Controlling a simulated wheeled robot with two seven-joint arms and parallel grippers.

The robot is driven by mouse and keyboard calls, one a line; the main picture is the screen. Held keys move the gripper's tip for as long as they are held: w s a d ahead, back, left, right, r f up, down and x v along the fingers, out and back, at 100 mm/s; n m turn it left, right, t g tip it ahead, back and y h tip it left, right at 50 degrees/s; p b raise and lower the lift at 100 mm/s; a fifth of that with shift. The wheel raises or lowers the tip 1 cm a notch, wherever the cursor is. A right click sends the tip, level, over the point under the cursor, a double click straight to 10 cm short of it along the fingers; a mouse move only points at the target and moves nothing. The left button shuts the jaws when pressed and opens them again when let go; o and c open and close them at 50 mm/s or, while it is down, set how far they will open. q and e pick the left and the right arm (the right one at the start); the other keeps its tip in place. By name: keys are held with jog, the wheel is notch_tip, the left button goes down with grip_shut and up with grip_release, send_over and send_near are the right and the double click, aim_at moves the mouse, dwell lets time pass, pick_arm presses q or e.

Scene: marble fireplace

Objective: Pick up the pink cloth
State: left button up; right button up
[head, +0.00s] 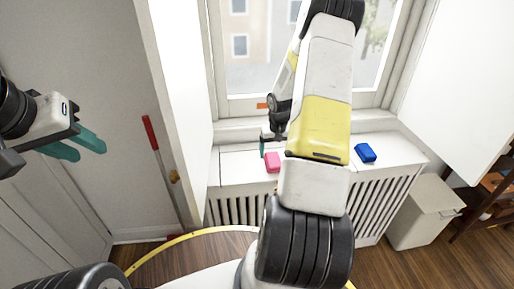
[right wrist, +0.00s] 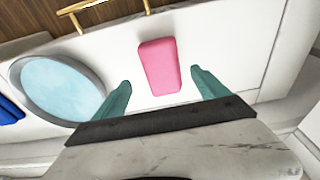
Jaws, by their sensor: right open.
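The pink cloth (head: 272,162) is a small folded block on the white radiator cover (head: 235,165) under the window. In the right wrist view the pink cloth (right wrist: 159,66) shows between and beyond the fingertips of my right gripper (right wrist: 161,79), whose teal fingers are spread and empty. In the head view my right gripper (head: 264,148) is just above and left of the cloth, partly hidden by my arm. My left gripper (head: 84,146) is off to the left, away from the cover, with its teal fingers apart and empty.
A grey-rimmed bowl with a light blue inside (right wrist: 58,88) stands beside the cloth. A blue folded item (head: 365,153) lies on the cover to the right. A red-topped pole (head: 150,132) leans at the left. A white bin (head: 425,212) stands at the right.

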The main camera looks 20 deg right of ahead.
aim_at(273, 158)
jog(key=f, duration=0.4)
jog(key=shift+w+a+f, duration=0.1)
jog(key=shift+w+f, duration=0.2)
jog(key=shift+w, duration=0.1)
jog(key=c, duration=1.5)
jog(key=shift+o, duration=0.2)
jog(key=shift+r, duration=0.15)
jog(key=shift+r, duration=0.65)
notch_tip(273, 158, up, 2)
jog(key=shift+r, duration=0.15)
jog(key=s+a+r, duration=0.1)
jog(key=s+a, duration=1)
jog(key=shift+a, duration=0.3)
